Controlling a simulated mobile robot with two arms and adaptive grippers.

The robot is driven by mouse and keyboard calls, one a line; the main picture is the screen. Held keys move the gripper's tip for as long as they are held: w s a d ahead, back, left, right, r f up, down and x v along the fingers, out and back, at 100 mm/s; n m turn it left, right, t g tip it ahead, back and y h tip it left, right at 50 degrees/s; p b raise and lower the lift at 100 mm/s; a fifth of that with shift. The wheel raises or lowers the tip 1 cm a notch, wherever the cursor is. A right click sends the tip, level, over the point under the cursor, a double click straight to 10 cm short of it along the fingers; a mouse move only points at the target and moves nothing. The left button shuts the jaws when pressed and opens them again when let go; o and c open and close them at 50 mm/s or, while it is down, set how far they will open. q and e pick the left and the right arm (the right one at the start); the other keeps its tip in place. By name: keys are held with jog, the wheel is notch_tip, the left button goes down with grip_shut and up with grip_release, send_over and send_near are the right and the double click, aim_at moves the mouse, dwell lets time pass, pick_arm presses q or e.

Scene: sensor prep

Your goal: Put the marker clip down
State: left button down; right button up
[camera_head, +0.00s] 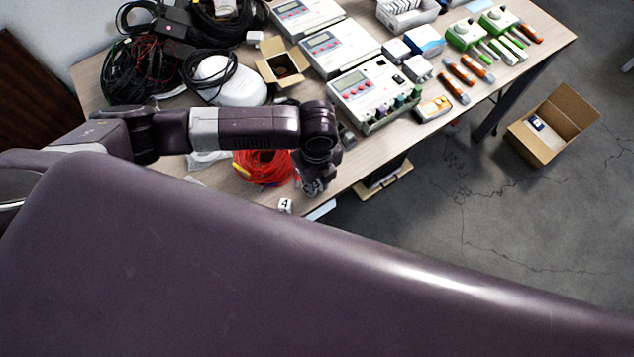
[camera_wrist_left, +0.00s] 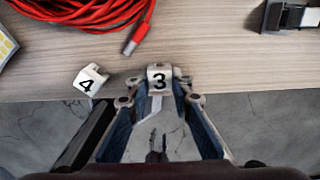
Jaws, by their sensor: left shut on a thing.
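A white marker clip with a black 3 (camera_wrist_left: 160,79) sits between the fingertips of my left gripper (camera_wrist_left: 158,92) in the left wrist view. The gripper is shut on it, at the front edge of the table; I cannot tell whether the clip touches the tabletop. In the head view my left gripper (camera_head: 313,186) points down over that edge, and the clip in it cannot be made out. Another white marker clip with a 4 (camera_wrist_left: 90,79) lies at the edge to the left, apart from the gripper; it also shows in the head view (camera_head: 285,206). My right gripper is not in view.
White instruments (camera_head: 374,90), a small open carton (camera_head: 282,68) and black cables (camera_head: 140,70) crowd the table. A cardboard box (camera_head: 548,128) stands on the floor at right.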

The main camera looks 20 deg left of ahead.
aim_at(317, 186)
pick_arm(q)
jog(key=shift+f, duration=0.15)
jog(key=c, duration=1.7)
grip_release()
notch_tip(317, 186, up, 12)
jog(key=shift+r+b, duration=0.2)
jog(key=shift+b, duration=0.45)
